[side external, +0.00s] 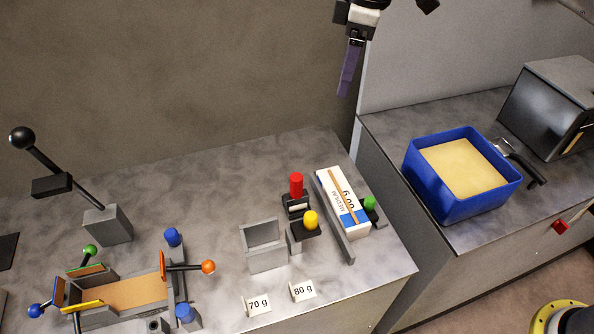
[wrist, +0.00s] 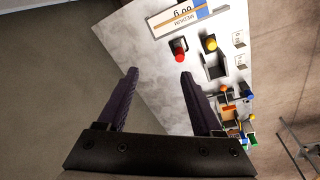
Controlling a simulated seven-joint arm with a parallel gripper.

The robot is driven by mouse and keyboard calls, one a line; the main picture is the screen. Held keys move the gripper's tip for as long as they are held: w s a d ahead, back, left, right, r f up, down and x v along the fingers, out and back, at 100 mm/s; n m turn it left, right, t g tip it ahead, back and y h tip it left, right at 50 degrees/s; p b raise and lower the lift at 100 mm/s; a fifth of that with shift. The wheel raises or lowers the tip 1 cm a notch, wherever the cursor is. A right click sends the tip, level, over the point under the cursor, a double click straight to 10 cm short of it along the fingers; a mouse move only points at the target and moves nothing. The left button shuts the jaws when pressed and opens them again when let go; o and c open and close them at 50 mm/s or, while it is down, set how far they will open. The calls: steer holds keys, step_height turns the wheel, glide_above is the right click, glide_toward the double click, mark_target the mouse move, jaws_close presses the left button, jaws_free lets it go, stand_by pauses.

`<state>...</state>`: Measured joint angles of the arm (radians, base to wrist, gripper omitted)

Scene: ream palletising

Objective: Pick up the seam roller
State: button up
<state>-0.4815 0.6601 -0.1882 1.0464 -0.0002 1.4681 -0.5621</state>
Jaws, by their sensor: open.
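A tool with a black handle and a grey metal head (side external: 516,160), likely the seam roller, lies by the right rim of the blue bin (side external: 433,189) on the right-hand counter. Its head is near the bin's back right corner; I cannot tell whether it touches the bin. It does not show in the wrist view. My gripper (side external: 345,92) hangs high above the back edge of the left counter, well left of the tool. In the wrist view my gripper (wrist: 159,73) shows two dark purple fingers spread apart with nothing between them.
The blue bin holds a pale yellow fill. A dark box-shaped machine (side external: 555,105) stands behind the tool. The left counter has a white ream pack (side external: 341,203), red (side external: 296,186) and yellow (side external: 311,220) handles, a grey holder (side external: 264,245) and a clamp jig (side external: 125,292). A gap separates the counters.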

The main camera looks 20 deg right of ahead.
steer(key=a+f+n+g, duration=0.1)
steer(key=a+f, duration=0.5)
steer(key=f, duration=0.1)
glide_above(296, 176)
steer(key=s, duration=0.1)
step_height(296, 176, down, 5)
steer(key=shift+n+g+h, duration=0.3)
steer(key=shift+h, duration=0.1)
step_height(296, 176, down, 7)
steer(key=shift+d+r, duration=0.1)
steer(key=shift+r, duration=0.05)
steer(key=shift+w+f, duration=0.2)
steer(key=shift+f, duration=1.45)
steer(key=shift+w+f, duration=0.2)
steer(key=shift+f, duration=1.4)
steer(key=shift+c, duration=0.2)
jaws_close()
